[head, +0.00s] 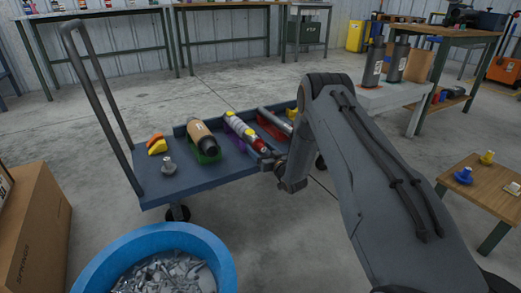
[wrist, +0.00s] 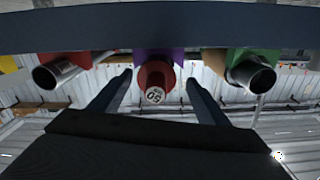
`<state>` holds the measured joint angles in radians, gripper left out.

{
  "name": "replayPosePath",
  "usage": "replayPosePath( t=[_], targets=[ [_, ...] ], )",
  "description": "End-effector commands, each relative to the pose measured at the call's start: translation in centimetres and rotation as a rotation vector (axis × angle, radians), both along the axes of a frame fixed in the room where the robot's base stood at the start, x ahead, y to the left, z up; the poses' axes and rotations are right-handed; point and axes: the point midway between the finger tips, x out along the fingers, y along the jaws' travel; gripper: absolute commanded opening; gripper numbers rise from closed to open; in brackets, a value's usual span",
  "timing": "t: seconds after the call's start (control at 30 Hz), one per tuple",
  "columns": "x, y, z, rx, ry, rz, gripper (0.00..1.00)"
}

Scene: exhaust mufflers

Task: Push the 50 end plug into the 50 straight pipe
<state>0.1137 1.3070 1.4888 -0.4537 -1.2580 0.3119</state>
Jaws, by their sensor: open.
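A red end plug marked "50" (wrist: 153,97) faces me at the near end of the middle piece, in a purple cradle (wrist: 176,57). In the head view the plug (head: 260,147) sits at the end of a yellow and white pipe (head: 241,129) on the blue cart. I cannot tell how deep the plug sits. My gripper (wrist: 159,80) is open, its fingers spread left and right of the plug with gaps on both sides. In the head view my gripper (head: 269,163) is at the cart's near edge, partly hidden by my arm.
A bare pipe end (wrist: 55,74) in a red cradle and another (wrist: 254,76) in a green cradle flank the plug. The cart (head: 150,199) also carries yellow and grey pieces. A blue tub (head: 85,279) of metal parts stands in front. A low wooden table (head: 481,190) is at right.

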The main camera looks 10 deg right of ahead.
Motion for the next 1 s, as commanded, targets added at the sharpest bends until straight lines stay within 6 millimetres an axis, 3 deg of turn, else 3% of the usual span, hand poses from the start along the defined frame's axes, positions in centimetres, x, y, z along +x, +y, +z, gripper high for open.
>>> replayPosePath(
  t=[0.17,0.6,1.0],
  targets=[
    [-0.7,-0.3,0.0,0.000,0.002,-0.001,0.69],
    [-6.6,-2.2,0.1,0.001,0.001,-0.001,0.69],
    [-7.4,-2.4,0.0,0.000,0.000,0.000,0.69]
  ],
)
